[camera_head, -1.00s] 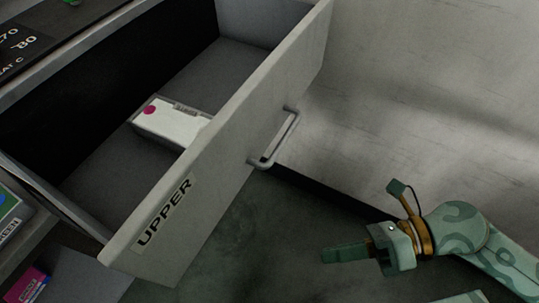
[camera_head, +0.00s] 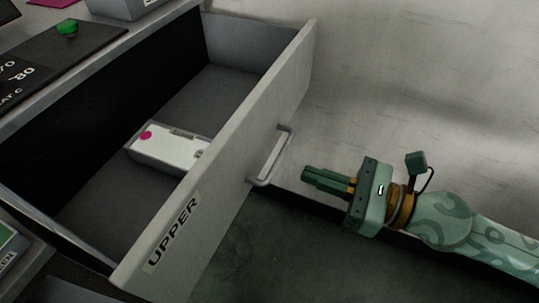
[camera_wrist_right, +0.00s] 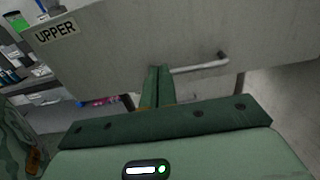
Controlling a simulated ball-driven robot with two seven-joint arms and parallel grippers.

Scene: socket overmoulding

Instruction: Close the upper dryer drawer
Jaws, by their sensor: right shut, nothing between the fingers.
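The upper dryer drawer (camera_head: 225,165) stands pulled well out, with a grey front labelled UPPER and a bar handle (camera_head: 272,158). A white box with a pink dot (camera_head: 172,147) lies inside it. My right gripper (camera_head: 306,174) is shut and empty, a short way in front of the handle and apart from it in the head view. In the right wrist view the shut fingers (camera_wrist_right: 157,72) point at the drawer front (camera_wrist_right: 120,45), beside the left end of the handle (camera_wrist_right: 200,66). My left gripper is not in view.
A dark panel with a green button (camera_head: 67,28) lies on the dryer top at upper left. A grey box (camera_head: 120,7) stands at the top edge. The floor (camera_head: 262,240) in front of the drawer is clear.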

